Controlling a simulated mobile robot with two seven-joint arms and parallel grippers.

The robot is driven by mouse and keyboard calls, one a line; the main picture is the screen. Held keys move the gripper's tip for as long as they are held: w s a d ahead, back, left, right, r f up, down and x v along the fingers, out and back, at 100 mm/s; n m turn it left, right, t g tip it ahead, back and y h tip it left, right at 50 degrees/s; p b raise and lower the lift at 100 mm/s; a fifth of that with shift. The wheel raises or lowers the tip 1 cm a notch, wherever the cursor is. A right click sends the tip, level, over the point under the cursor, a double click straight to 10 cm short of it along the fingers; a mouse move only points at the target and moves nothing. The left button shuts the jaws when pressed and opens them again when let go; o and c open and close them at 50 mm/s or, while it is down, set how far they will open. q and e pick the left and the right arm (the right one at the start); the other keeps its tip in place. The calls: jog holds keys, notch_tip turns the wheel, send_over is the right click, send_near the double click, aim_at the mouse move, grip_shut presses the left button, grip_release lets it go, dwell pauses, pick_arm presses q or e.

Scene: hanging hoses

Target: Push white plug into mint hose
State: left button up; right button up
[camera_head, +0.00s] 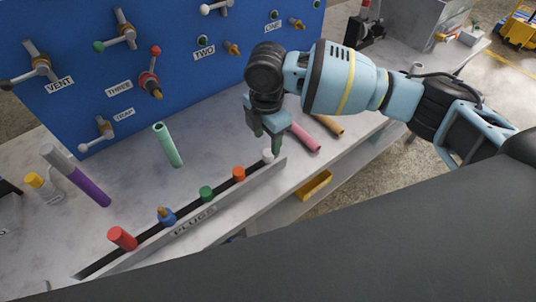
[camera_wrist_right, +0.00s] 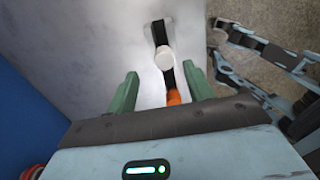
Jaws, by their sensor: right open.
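The white plug (camera_head: 268,155) stands at the far right end of the plug rack (camera_head: 221,212). The mint hose (camera_head: 167,145) rises from the table left of the rack, slightly tilted, with its open end up. My right gripper (camera_head: 266,138) is over the white plug, pointing down, open and empty. In the right wrist view the white plug (camera_wrist_right: 164,58) appears between and just beyond the two green fingers, with no contact visible. My left gripper is not in view.
The rack also holds orange (camera_head: 239,174), green (camera_head: 206,193), blue (camera_head: 167,215) and red (camera_head: 122,238) plugs. A pink hose (camera_head: 305,138) is right of the gripper. A purple hose (camera_head: 90,186) is at left. A blue panel (camera_head: 75,90) with fittings stands behind.

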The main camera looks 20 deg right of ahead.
aim_at(268, 152)
jog(key=shift+f, duration=0.2)
jog(key=f, duration=0.4)
jog(key=shift+s+f, duration=0.15)
jog(key=shift+s, duration=0.2)
jog(key=shift+f, duration=0.3)
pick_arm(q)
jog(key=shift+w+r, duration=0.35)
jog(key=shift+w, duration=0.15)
pick_arm(e)
jog(key=c, duration=1)
jog(key=shift+c, duration=0.2)
jog(key=shift+r, duration=0.15)
